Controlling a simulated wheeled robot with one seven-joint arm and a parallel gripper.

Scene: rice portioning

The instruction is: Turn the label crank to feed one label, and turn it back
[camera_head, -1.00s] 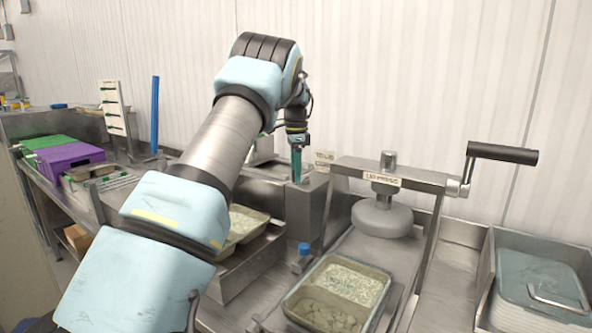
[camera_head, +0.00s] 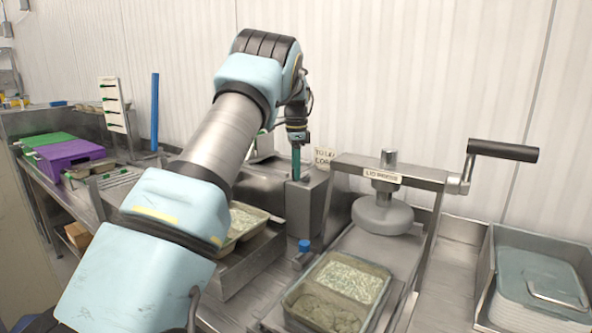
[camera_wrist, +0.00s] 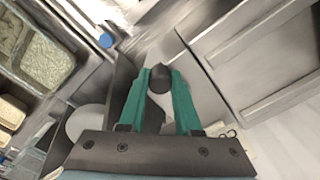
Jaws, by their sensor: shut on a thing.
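My gripper (camera_head: 296,172) points down at the back of the counter, over a grey metal box-shaped housing (camera_head: 304,205). In the wrist view its two green fingers (camera_wrist: 160,82) are closed on the dark round knob of the label crank (camera_wrist: 160,77), one finger on each side. In the head view the knob and the crank arm cannot be made out behind the fingers. A white roll-like disc (camera_wrist: 88,122) shows beside the housing in the wrist view. No fed label can be made out.
A lid press (camera_head: 385,180) with a black-handled crank (camera_head: 503,151) stands right of the housing. A filled tray (camera_head: 335,293) lies before it, near a blue-capped item (camera_head: 304,246). A crate of lids (camera_head: 540,285) is at far right; purple (camera_head: 68,155) and green boxes are at left.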

